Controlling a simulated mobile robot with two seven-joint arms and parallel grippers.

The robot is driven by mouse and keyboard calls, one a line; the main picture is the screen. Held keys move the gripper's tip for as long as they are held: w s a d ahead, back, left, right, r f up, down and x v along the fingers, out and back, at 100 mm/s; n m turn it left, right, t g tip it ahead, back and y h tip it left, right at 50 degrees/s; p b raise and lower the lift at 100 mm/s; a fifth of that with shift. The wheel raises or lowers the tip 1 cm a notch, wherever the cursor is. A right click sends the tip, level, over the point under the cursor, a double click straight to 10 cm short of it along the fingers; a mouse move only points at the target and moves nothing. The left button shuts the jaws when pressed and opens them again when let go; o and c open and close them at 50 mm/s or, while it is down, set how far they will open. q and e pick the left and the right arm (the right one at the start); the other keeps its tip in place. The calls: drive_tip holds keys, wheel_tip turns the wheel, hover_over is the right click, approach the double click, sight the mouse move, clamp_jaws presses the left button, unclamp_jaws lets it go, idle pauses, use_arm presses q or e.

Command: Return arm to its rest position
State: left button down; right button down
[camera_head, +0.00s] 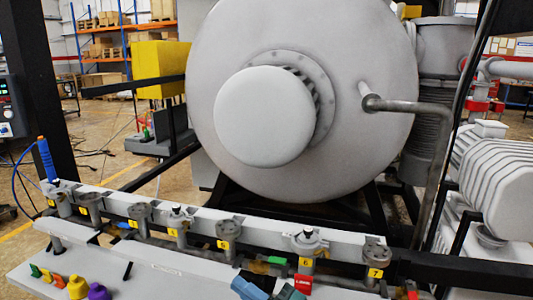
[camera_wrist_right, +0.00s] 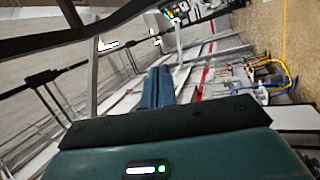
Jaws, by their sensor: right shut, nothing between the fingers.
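My right gripper (camera_head: 247,287) shows at the bottom of the head view, just in front of the white rail of numbered ports, with its blue fingers closed. In the right wrist view its blue fingers (camera_wrist_right: 156,88) lie together beyond the dark teal gripper body (camera_wrist_right: 165,155), with nothing between them. The rest of my right arm is cut off by the lower picture edge. My left gripper is not in view.
A white rail (camera_head: 130,207) with several numbered ports crosses the front. Small coloured fittings (camera_head: 78,287) lie at lower left. The large grey furnace chamber (camera_head: 355,45) stands behind the rail. A bent pipe (camera_head: 437,155) and ribbed pump (camera_head: 500,180) are at right.

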drive_tip(key=s+d+f+m+t+h, duration=0.45)
drive_tip(key=d+f+m+h, duration=0.6)
drive_tip(key=m, duration=0.55)
drive_tip(key=s+d+f+m+g+h, duration=0.2)
drive_tip(key=s+d+f+m, duration=0.2)
drive_tip(key=s+f, duration=0.2)
drive_tip(key=s+d+f+m+g+h, duration=0.3)
drive_tip(key=s+d+f+m, duration=0.1)
drive_tip(key=s, duration=0.3)
drive_tip(key=shift+s+f+m, duration=0.2)
drive_tip(key=shift+f+m, duration=0.1)
drive_tip(key=shift+f, duration=0.55)
